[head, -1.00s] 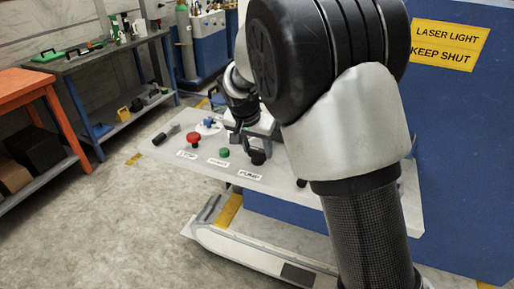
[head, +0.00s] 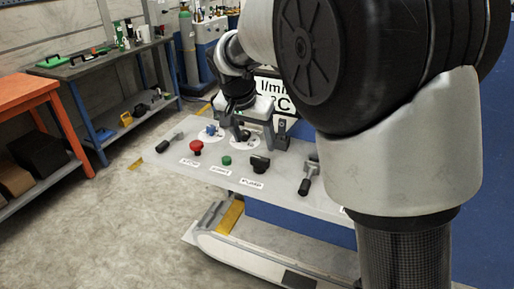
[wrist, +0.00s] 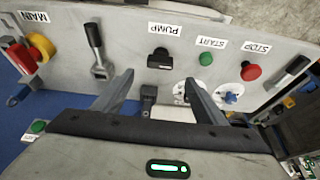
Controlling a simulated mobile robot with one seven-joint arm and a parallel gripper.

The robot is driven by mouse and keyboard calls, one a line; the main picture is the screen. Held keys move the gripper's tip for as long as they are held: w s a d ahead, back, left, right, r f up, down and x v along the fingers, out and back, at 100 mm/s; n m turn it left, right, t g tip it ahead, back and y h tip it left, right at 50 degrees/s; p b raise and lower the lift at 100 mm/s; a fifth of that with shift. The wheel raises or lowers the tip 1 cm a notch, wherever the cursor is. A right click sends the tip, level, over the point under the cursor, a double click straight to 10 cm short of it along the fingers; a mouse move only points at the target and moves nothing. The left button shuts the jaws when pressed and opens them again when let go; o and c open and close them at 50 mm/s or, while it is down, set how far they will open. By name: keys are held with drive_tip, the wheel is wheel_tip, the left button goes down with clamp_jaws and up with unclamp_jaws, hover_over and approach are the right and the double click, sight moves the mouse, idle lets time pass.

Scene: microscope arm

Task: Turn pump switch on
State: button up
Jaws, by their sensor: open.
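The pump switch (head: 260,163) is a black rotary knob on the light grey panel (head: 320,205), beside the PUMP label (head: 240,182). In the wrist view the pump switch (wrist: 159,58) lies beyond the fingertips, in line with the gap between them. Its grip bar runs roughly along the panel's length. My gripper (head: 264,137) is open and empty, with its fingers apart, behind the switch in the head view. It also shows in the wrist view (wrist: 159,82). Neither finger appears to touch the switch.
A green START button (wrist: 206,58) and red STOP button (wrist: 251,72) sit to one side of the switch. A black-handled lever (wrist: 96,48) and red-yellow MAIN switch (wrist: 30,54) sit on the other. Gauges (wrist: 230,96) lie near my right finger.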

drive_tip(key=v, duration=0.7)
drive_tip(key=shift+r+p, duration=0.3)
drive_tip(key=shift+p, duration=0.1)
drive_tip(key=shift+s, duration=0.15)
drive_tip(key=s+d+r+n+y, duration=0.2)
drive_tip(key=s+d+r, duration=0.1)
drive_tip(key=s+d, duration=1)
drive_tip(key=s+d+f+n+t, duration=0.1)
drive_tip(key=s+d+f, duration=0.15)
drive_tip(key=s, duration=0.35)
drive_tip(key=s+d+f+n, duration=0.1)
drive_tip(key=s+d, duration=0.3)
drive_tip(key=s, duration=0.1)
wheel_tip(320, 180, up, 14)
drive_tip(key=p, duration=1.4)
drive_tip(key=shift+s, duration=0.2)
